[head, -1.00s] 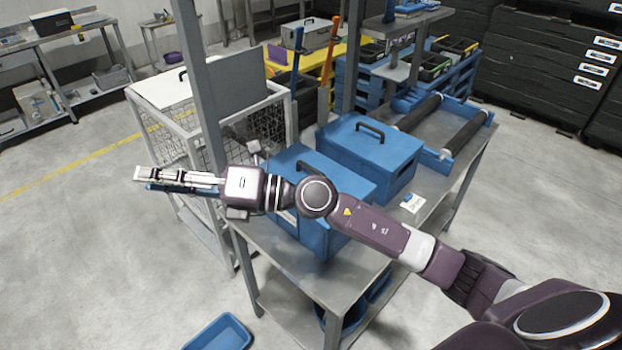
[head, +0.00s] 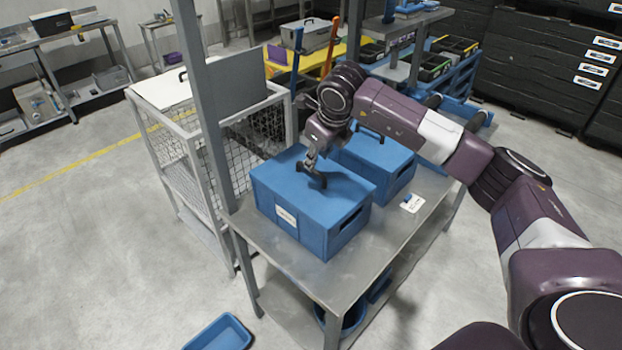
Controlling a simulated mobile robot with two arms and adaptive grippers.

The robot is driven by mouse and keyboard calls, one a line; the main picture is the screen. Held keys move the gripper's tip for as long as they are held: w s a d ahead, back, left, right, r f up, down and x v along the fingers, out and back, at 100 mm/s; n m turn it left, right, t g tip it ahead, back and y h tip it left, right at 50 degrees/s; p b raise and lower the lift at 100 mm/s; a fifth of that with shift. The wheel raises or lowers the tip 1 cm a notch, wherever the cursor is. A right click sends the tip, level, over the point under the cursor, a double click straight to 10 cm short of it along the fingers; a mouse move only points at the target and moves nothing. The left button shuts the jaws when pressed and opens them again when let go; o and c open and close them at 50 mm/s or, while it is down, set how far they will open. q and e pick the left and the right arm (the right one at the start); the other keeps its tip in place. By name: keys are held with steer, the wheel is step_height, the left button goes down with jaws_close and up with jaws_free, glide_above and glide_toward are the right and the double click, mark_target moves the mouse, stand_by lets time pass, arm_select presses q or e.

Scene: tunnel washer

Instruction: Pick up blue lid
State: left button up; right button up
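The blue lid (head: 282,183) lies on the nearer blue box (head: 335,236) on the metal table, with a dark handle on its top. My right gripper (head: 314,168) points down at this handle and partly hides it. The fingers look to be at or just over the handle, but the view is too small to tell whether they grip it. A second blue box (head: 389,160) with its own lid and dark handle stands behind it, partly hidden by my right arm. My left gripper is out of view.
The metal table (head: 355,268) has bare room at its front and right edges, with a small white card (head: 412,203) on it. A white wire cage (head: 165,135) and a grey post (head: 203,110) stand at the left. A blue tray (head: 218,333) is on the floor.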

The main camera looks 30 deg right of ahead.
steer(key=p, duration=0.3)
glide_above(311, 175)
steer(key=s, duration=0.3)
steer(key=f, duration=0.5)
steer(key=shift+w+a, duration=0.25)
steer(key=shift+a, duration=0.15)
steer(key=shift+w+f, duration=0.25)
steer(key=shift+f, duration=0.35)
steer(key=shift+c, duration=0.5)
jaws_close()
